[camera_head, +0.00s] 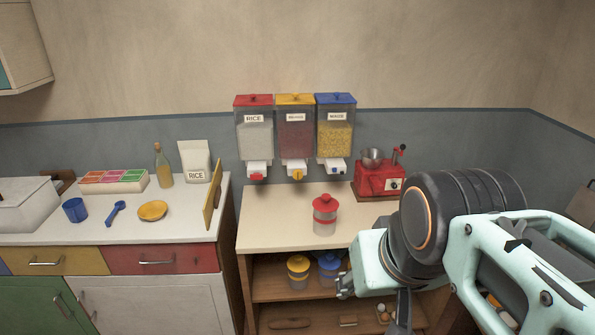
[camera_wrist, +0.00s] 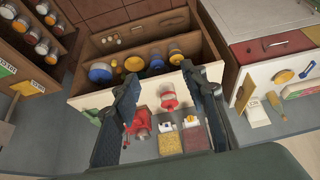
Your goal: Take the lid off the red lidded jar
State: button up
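The red lidded jar (camera_head: 325,217) stands upright on the pale counter, below the wall dispensers. The lid sits on the jar. In the wrist view the jar (camera_wrist: 169,96) shows between the two fingers, some way beyond them. My gripper (camera_wrist: 161,82) is open and empty, with its fingers spread wide. In the head view it is to the right of the jar and nearer the camera, apart from it; its fingers are partly hidden.
Three dispensers (camera_head: 295,130) hang on the wall behind the jar. A red grinder (camera_head: 379,180) stands right of it. Yellow-lidded (camera_head: 299,270) and blue-lidded (camera_head: 329,264) jars sit on the shelf below. A yellow board (camera_head: 213,195) stands at the left counter's edge. The counter around the jar is clear.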

aim_at(325, 203)
jog(key=i+l+u, duration=0.15)
jog(key=i, duration=0.25)
jog(key=i+l+u, duration=0.15)
jog(key=i+l, duration=0.25)
